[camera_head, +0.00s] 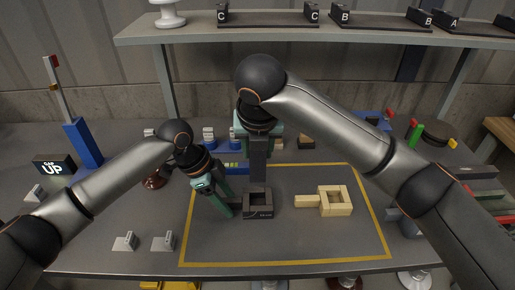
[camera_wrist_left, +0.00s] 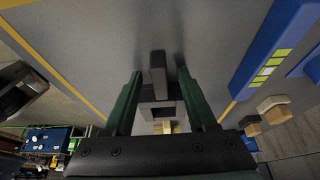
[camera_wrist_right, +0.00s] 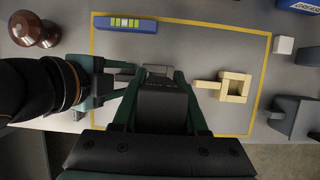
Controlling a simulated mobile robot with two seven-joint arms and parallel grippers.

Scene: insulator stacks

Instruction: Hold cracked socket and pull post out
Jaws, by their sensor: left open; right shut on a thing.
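The dark socket (camera_head: 258,214), a square frame with small lettering on its front, lies on the mat. In the left wrist view its short grey handle (camera_wrist_left: 157,62) points between the fingers of my left gripper (camera_wrist_left: 158,72). My left gripper (camera_head: 226,210) is open and low at the socket's left side. My right gripper (camera_head: 258,135) is shut on a dark grey upright post (camera_head: 259,165) above the socket. The post (camera_wrist_right: 162,108) fills the space between the right fingers in the right wrist view. I cannot tell whether its lower end is inside the socket.
A pale yellow frame with a handle (camera_head: 335,201) lies to the right on the yellow-bordered mat (camera_head: 290,245). A blue block with green stripes (camera_wrist_right: 126,24) lies at the back. Two small grey pieces (camera_head: 163,243) sit left. The mat's front is clear.

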